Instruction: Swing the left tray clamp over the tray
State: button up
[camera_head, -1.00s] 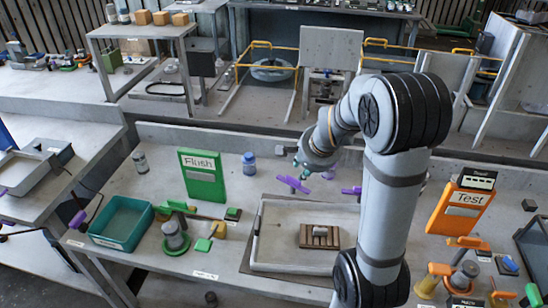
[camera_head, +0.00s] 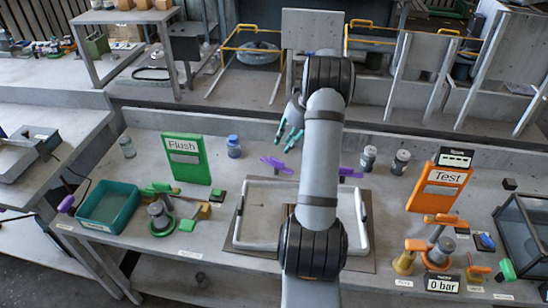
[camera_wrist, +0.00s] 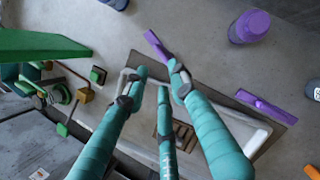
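The tray (camera_head: 240,240) is a white-rimmed frame lying on the bench, partly hidden by my arm. The left tray clamp (camera_head: 278,164) is a purple bar at the tray's back edge. In the wrist view it (camera_wrist: 157,45) lies just beyond my fingertips, pointing up and left, outside the tray. The right tray clamp (camera_head: 350,173), also purple, is at the back right edge. My gripper (camera_head: 289,141) has teal fingers, spread and empty, above and behind the left clamp. In the wrist view one fingertip of my gripper (camera_wrist: 158,76) overlaps the clamp's near end; contact cannot be told.
A green Flush board (camera_head: 187,158) and a blue jar (camera_head: 234,147) stand left of the clamp. A purple container (camera_wrist: 250,27) shows in the wrist view. Two grey jars (camera_head: 400,162) and an orange Test board (camera_head: 437,188) stand to the right. A brown block (camera_wrist: 183,135) lies inside the tray.

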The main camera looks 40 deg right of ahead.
aim_at(274, 159)
jog(key=p+x, duration=0.1)
jog(key=x, duration=0.9)
jog(key=shift+r, duration=0.1)
jog(key=c, duration=0.3)
grip_shut()
